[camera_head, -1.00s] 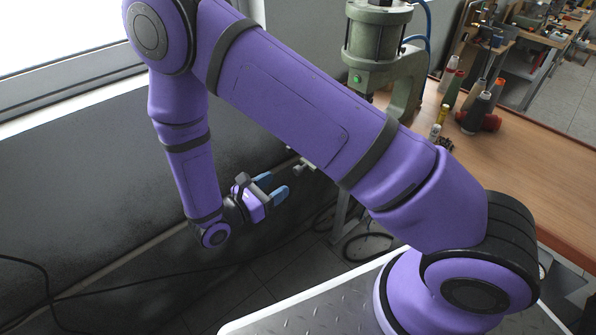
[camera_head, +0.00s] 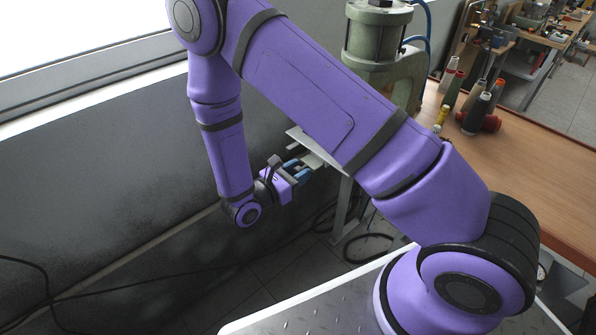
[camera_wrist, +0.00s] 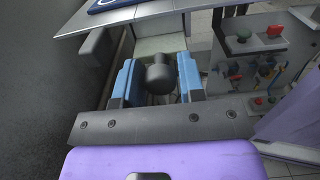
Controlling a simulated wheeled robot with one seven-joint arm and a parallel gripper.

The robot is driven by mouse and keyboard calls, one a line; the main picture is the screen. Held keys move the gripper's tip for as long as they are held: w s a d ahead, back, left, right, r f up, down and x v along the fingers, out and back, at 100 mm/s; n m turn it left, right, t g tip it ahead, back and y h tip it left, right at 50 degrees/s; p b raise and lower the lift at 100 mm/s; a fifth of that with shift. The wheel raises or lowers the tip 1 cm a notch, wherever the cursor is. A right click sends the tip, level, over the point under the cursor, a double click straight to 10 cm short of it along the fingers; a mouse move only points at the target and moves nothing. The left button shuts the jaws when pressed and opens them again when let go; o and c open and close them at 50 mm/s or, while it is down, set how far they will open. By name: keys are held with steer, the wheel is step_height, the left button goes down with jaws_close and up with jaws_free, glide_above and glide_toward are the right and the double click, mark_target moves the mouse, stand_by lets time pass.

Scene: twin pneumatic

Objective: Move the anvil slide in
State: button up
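The anvil slide shows in the wrist view as a pale metal block (camera_wrist: 160,45) with a dark round knob (camera_wrist: 160,74) at its near end. In the head view, a pale metal plate (camera_head: 297,134) at the press shows beyond my gripper (camera_head: 297,169), partly hidden by my arm. My gripper's blue fingers (camera_wrist: 158,84) stand on either side of the knob in the wrist view. The gripper looks open; a gap shows between the left finger and the knob, and the right finger is very close to it. The knob is not clear in the head view.
The green press (camera_head: 378,40) stands behind my upper arm. A wooden table (camera_head: 530,165) at the right holds several thread cones. A grey wall (camera_head: 90,170) runs along the left. In the wrist view, a panel with red and green buttons (camera_wrist: 275,31) is at the right.

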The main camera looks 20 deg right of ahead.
jaws_close()
steer(key=x, duration=1.3)
steer(key=shift+o, duration=1.7)
jaws_free()
steer(key=shift+d, duration=0.15)
steer(key=shift+o, duration=0.5)
steer(key=v, duration=1)
steer(key=shift+a, duration=0.45)
